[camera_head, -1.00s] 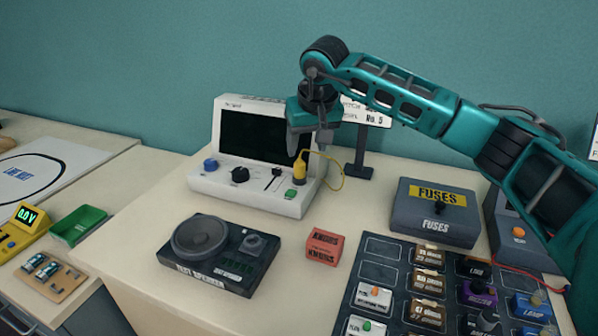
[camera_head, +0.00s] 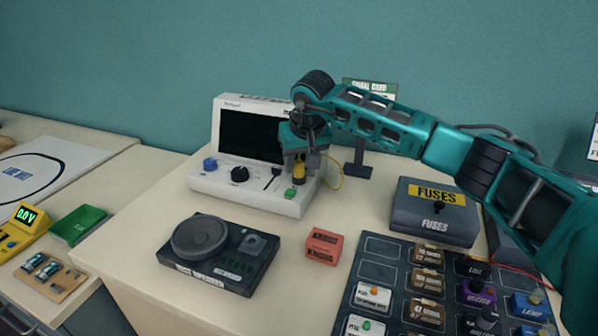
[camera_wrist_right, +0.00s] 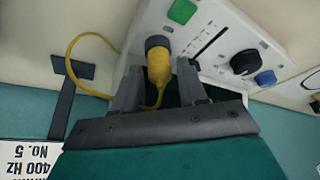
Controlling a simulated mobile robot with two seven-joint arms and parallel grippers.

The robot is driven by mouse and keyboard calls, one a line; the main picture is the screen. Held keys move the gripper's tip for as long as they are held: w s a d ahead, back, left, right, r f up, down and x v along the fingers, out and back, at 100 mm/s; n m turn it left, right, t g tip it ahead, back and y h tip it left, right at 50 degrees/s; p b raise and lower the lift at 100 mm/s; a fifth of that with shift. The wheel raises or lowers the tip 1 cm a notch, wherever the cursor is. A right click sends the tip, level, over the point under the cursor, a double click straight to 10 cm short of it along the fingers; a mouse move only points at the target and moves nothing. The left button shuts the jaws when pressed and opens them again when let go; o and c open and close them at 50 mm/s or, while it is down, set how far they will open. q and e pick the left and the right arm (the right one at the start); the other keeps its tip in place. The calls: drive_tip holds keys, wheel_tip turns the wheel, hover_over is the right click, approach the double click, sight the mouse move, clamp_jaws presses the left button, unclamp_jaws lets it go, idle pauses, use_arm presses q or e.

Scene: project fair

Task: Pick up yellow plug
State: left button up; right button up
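The yellow plug (camera_head: 299,174) stands upright in the front panel of a white instrument (camera_head: 236,190) with a dark screen. A thin yellow cord loops from it toward the sign stand. My right gripper (camera_head: 301,168) is lowered over the plug from above, fingers pointing down. In the right wrist view the plug (camera_wrist_right: 158,62) is between the two open fingers (camera_wrist_right: 160,72). The left finger in that view is close to the plug, and a gap shows between the plug and the other finger. My left gripper is not in view.
The panel has a green button (camera_head: 290,193), a slider, a black knob (camera_head: 239,174) and a blue knob (camera_head: 210,164). A sign stand (camera_head: 357,168) is just behind. A speaker unit (camera_head: 218,252), a red box (camera_head: 323,246) and a fuse box (camera_head: 434,213) stand around bare table.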

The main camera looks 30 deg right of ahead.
drive_tip(key=c, duration=0.6)
clamp_jaws()
drive_tip(key=shift+r, duration=0.15)
